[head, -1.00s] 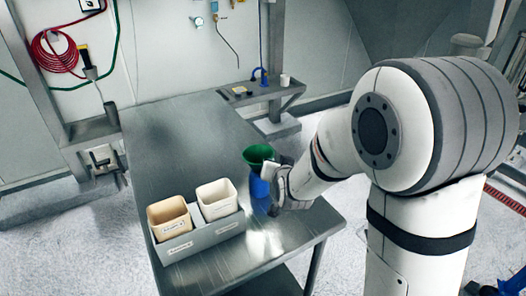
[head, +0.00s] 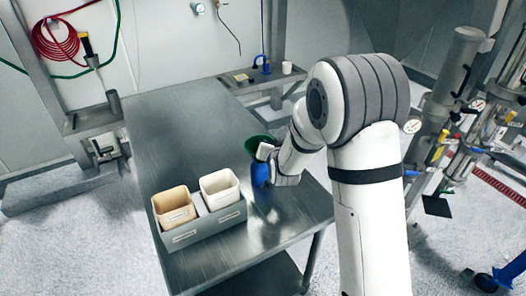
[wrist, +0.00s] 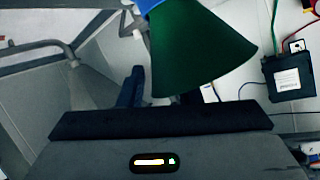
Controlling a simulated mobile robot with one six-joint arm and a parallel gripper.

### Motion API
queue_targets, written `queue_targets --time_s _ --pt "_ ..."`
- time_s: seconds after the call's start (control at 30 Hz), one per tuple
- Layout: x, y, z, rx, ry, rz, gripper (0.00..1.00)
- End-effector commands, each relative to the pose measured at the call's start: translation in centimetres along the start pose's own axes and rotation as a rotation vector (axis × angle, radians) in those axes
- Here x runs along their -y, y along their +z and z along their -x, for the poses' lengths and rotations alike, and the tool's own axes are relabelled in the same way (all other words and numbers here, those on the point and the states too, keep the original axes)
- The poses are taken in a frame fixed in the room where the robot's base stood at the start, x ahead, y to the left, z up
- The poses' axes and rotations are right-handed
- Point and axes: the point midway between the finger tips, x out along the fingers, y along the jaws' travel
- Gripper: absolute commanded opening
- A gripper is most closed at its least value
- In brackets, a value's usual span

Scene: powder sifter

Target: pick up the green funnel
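The green funnel (head: 257,143) is in the head view at the near right part of the steel table, wide mouth up, above a blue body (head: 260,173). In the wrist view the green cone (wrist: 196,52) fills the top middle, with a bit of blue at its narrow end. My gripper (head: 268,155) is right at the funnel from the right, and a pale finger part overlaps its lower right side. Whether the fingers touch the funnel or the blue body, and how far apart they are, is hidden.
A grey holder (head: 205,227) with a tan bin (head: 175,213) and a white bin (head: 219,189) stands left of the funnel on the table (head: 180,120). The far table half is clear. A small shelf (head: 262,82) holds a white cup (head: 287,68).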

Motion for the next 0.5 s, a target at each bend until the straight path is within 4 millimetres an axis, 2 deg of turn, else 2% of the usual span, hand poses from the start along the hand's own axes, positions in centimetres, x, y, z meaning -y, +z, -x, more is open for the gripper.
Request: queue_targets --time_s 0.17,0.5 --pt "-0.04 0.02 -0.01 0.0 0.001 0.0 0.31" --pt "-0.08 0.03 0.01 0.001 0.001 0.0 0.03"
